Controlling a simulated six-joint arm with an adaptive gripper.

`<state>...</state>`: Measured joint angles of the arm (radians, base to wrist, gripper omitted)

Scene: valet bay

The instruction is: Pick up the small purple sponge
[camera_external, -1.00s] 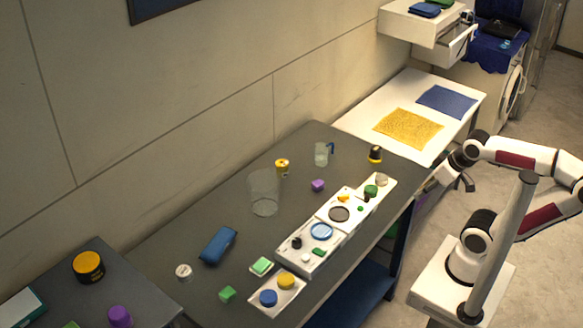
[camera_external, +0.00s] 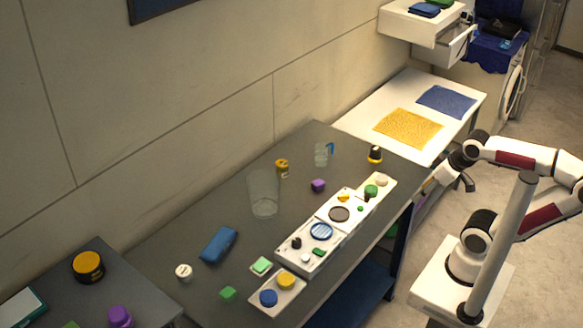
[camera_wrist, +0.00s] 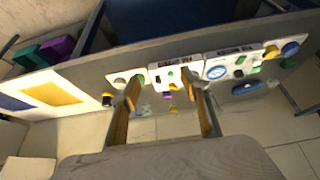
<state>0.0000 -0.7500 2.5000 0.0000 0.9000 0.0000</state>
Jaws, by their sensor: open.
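The small purple sponge (camera_external: 318,185) is a small block lying on the dark grey table, behind the white trays, in the external view. In the wrist view it is a tiny purple spot (camera_wrist: 167,95) beyond the fingertips, seen between the two fingers. My gripper (camera_wrist: 166,90) is open, with its fingers spread and nothing between them. In the external view my arm's end is by the table's right end, well apart from the sponge.
White trays (camera_external: 303,261) with several small items line the table's front edge. A blue case (camera_external: 219,245) lies left. Table surface right behind the sponge is bare.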

